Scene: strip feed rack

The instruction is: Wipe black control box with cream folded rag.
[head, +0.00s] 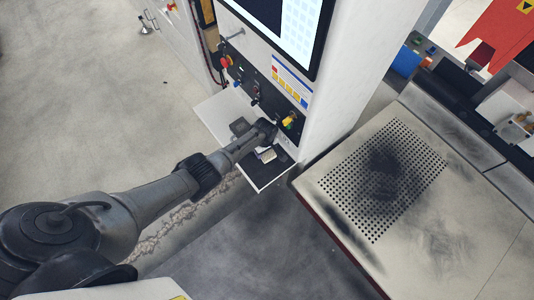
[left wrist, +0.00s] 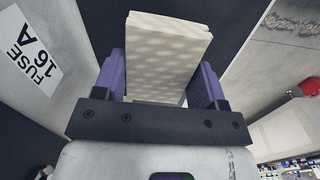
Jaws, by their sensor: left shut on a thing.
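My left gripper (head: 265,151) reaches in from the left over a small shelf on the white machine cabinet. In the left wrist view the cream folded rag (left wrist: 162,58) is held between the purple fingers of this gripper (left wrist: 163,80). The rag also shows as a small pale patch in the head view (head: 267,155). A small dark block (head: 239,127), perhaps the black control box, sits on the shelf beside the gripper. A dark surface (left wrist: 235,25) lies behind the rag in the wrist view; I cannot tell whether rag and surface touch. My right gripper is out of view.
The white shelf (head: 214,112) juts out below a black panel (head: 262,85) with knobs and a red button (head: 226,62). A screen hangs above. A perforated metal table (head: 467,215) stands to the right. The floor (head: 90,100) at left is mostly clear.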

